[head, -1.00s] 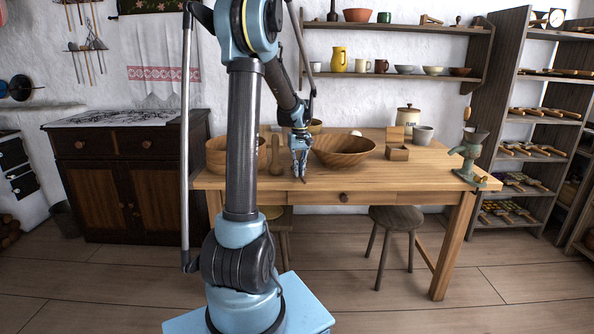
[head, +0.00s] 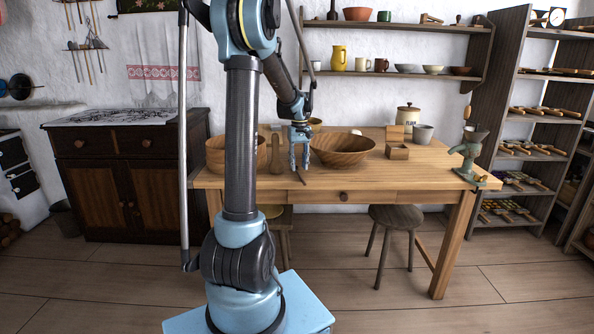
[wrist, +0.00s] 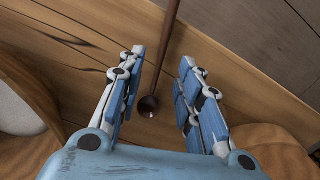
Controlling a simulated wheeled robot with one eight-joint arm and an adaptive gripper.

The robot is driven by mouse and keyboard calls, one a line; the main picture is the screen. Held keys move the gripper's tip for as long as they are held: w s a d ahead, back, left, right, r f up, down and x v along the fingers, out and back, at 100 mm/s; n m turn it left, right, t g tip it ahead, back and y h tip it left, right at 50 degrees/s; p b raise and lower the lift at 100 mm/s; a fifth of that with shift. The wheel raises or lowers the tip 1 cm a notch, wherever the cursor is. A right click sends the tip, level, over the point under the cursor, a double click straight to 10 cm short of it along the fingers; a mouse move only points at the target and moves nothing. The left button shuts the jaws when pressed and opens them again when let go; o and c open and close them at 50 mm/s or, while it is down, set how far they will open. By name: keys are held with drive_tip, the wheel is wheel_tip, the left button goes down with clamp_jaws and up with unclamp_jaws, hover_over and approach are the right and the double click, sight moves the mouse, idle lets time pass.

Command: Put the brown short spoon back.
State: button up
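The brown short spoon (wrist: 148,106) lies at the front edge of the wooden table (wrist: 85,45). In the wrist view its round bowl is between and beyond my fingertips, and its thin handle runs to the top of the frame, seemingly past the table edge. In the head view the spoon (head: 301,178) is a small dark stick just below my gripper. My gripper (head: 299,166) points down over the table front, left of the large wooden bowl (head: 343,148). In the wrist view my gripper (wrist: 160,85) is open with nothing held, its fingers on either side of the spoon.
A wooden tub (head: 216,154) and a wooden bottle-shaped piece (head: 277,155) stand left of my gripper. A wooden box (head: 397,152), a grey cup (head: 423,134) and a green grinder (head: 468,155) stand to the right. A stool (head: 396,215) is below.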

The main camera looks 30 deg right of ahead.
wheel_tip(320, 180, up, 9)
drive_tip(key=s+a+n+t, duration=0.1)
drive_tip(key=s+a, duration=0.3)
drive_tip(key=a, duration=0.9)
drive_tip(key=s+a+n, duration=0.1)
drive_tip(key=s+a, duration=0.2)
drive_tip(key=a, duration=1)
drive_tip(key=s+a+f+n+t, duration=0.1)
drive_tip(key=s+a+f, duration=1.3)
drive_tip(key=s+f, duration=0.1)
drive_tip(key=shift+s+a+n, duration=0.3)
drive_tip(key=shift+s+a, duration=0.1)
drive_tip(key=shift+s, duration=0.3)
